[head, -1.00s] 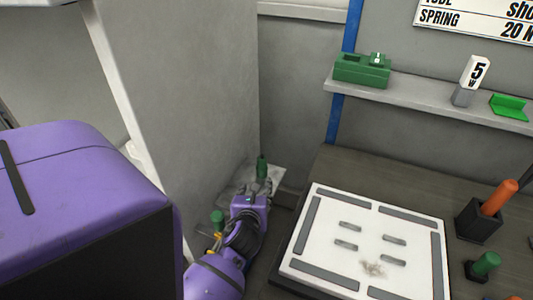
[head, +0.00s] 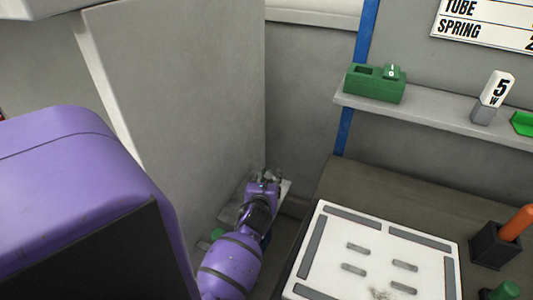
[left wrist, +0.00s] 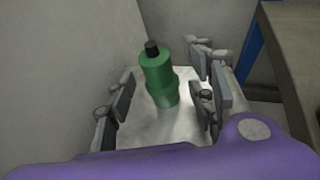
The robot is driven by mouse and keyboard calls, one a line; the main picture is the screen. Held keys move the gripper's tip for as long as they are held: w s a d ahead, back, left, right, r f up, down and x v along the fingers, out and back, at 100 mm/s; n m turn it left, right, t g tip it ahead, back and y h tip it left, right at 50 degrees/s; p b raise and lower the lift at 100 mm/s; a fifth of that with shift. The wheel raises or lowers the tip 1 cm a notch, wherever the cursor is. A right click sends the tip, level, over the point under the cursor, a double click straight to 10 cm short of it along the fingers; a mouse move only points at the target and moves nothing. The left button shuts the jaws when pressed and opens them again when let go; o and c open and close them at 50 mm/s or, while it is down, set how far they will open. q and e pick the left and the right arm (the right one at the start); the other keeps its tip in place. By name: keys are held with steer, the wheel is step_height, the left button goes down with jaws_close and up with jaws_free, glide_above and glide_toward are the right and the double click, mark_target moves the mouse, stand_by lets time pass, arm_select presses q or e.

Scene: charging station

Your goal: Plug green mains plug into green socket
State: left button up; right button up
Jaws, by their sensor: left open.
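A green cylindrical piece with a black tip (left wrist: 158,75) stands upright on a pale surface (left wrist: 188,130) in the left wrist view; I cannot tell whether it is the mains plug. My left gripper (left wrist: 166,98) is open, with its fingers on both sides of this piece and gaps visible. In the head view my left gripper (head: 268,178) is low in the gap beside the grey wall and hides that piece. A green block (head: 374,84) with a dark recess sits on the shelf; I cannot tell whether it is the green socket. My right gripper is not in view.
The grey wall (head: 185,95) stands close left of my left arm. The wooden table (head: 375,180) with a white slotted board (head: 345,225) is to the right. An orange-handled tool (head: 517,222) stands in a dark holder.

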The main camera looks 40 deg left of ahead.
arm_select(q)
steer(key=shift+w+a+f, duration=0.1)
steer(key=shift+f, duration=0.05)
steer(key=c, duration=1.1)
jaws_close()
steer(key=shift+r, duration=0.2)
